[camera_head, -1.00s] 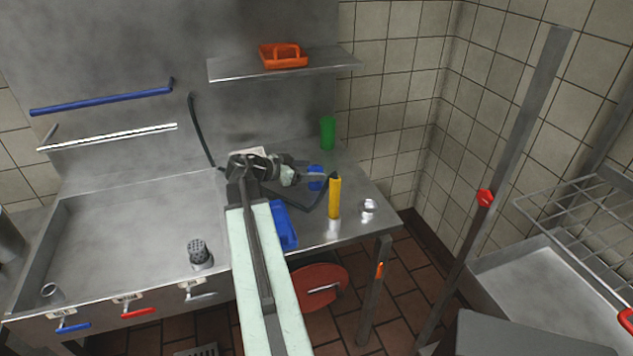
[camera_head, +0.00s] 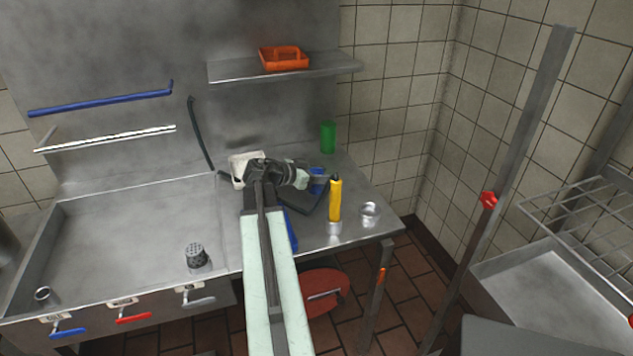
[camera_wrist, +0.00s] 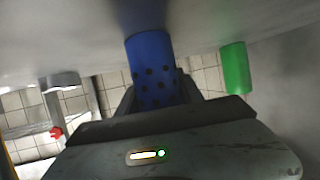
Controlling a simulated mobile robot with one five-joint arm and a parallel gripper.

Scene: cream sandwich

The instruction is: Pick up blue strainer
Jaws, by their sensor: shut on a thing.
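The blue strainer (camera_wrist: 151,66) is a blue cylinder with dark holes, seen close in the wrist view. My gripper (camera_wrist: 156,92) has a finger on each side of its perforated part and is shut on it. The strainer's other end is at or very near the steel surface; I cannot tell if they touch. In the head view the strainer (camera_head: 317,178) is a small blue patch, partly hidden by my gripper (camera_head: 309,181).
A green cylinder (camera_head: 327,137) stands behind the strainer. A yellow-and-steel item (camera_head: 335,203) and a metal ring (camera_head: 370,214) stand to the right, near the counter's edge. A white container (camera_head: 239,164) is left of my arm. An orange caddy (camera_head: 284,60) sits on the shelf above.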

